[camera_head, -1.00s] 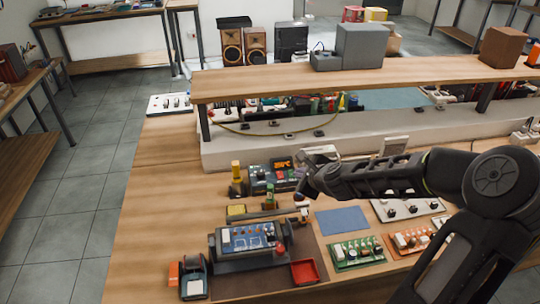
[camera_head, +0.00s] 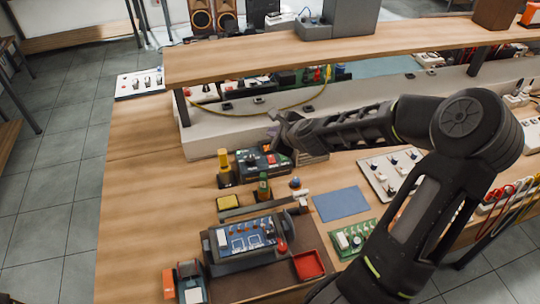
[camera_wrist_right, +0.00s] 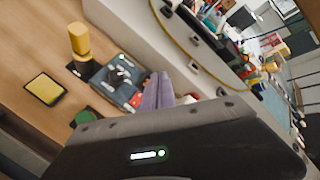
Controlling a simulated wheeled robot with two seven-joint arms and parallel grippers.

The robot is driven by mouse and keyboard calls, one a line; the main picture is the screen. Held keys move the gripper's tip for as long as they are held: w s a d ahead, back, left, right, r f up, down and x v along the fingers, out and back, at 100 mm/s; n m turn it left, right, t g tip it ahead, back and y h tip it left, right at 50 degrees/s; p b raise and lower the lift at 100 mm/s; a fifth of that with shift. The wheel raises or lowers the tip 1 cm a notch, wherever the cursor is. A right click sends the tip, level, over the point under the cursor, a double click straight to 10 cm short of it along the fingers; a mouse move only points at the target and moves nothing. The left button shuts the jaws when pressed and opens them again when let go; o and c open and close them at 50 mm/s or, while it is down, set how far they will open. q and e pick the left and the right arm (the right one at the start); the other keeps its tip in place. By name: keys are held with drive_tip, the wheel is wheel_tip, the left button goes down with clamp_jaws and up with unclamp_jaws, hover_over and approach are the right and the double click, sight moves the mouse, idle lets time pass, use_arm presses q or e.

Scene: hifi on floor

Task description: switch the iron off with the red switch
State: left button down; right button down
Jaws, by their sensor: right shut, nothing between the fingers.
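The iron's station (camera_head: 252,167) is a dark blue-grey box on the bench, below the shelf. A small red part (camera_head: 271,159), which looks like the switch, shows on its top; I cannot tell its position. My right gripper (camera_head: 273,138) is shut and empty, just behind and above the station. In the right wrist view, the purple-grey fingers (camera_wrist_right: 158,92) lie together beside the station (camera_wrist_right: 115,75), near its red part (camera_wrist_right: 136,101). I cannot tell whether they touch it. My left gripper is not in view.
A yellow cylinder on a dark base (camera_head: 224,161) and a yellow pad (camera_head: 228,202) stand left of the station. A circuit board in a holder (camera_head: 245,238), a red tray (camera_head: 309,265) and a blue mat (camera_head: 341,204) lie in front. The raised shelf (camera_head: 330,48) overhangs behind.

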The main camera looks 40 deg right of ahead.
drive_tip(key=b, duration=0.6)
hover_over(272, 159)
drive_tip(key=f, duration=0.6)
drive_tip(key=shift+s+f, duration=0.2)
drive_tip(key=shift+f, duration=0.1)
drive_tip(key=shift+w+f+b, duration=0.15)
drive_tip(key=shift+f+b, duration=0.35)
drive_tip(key=shift+f, duration=0.35)
idle(0.4)
drive_tip(key=shift+d+f, duration=0.1)
drive_tip(key=shift+f, duration=0.25)
drive_tip(key=shift+w+f+b, duration=0.1)
drive_tip(key=shift+f+b, duration=0.25)
drive_tip(key=shift+b, duration=0.15)
idle(0.4)
drive_tip(key=shift+r, duration=0.2)
drive_tip(key=shift+r+p, duration=0.6)
drive_tip(key=shift+p, duration=0.2)
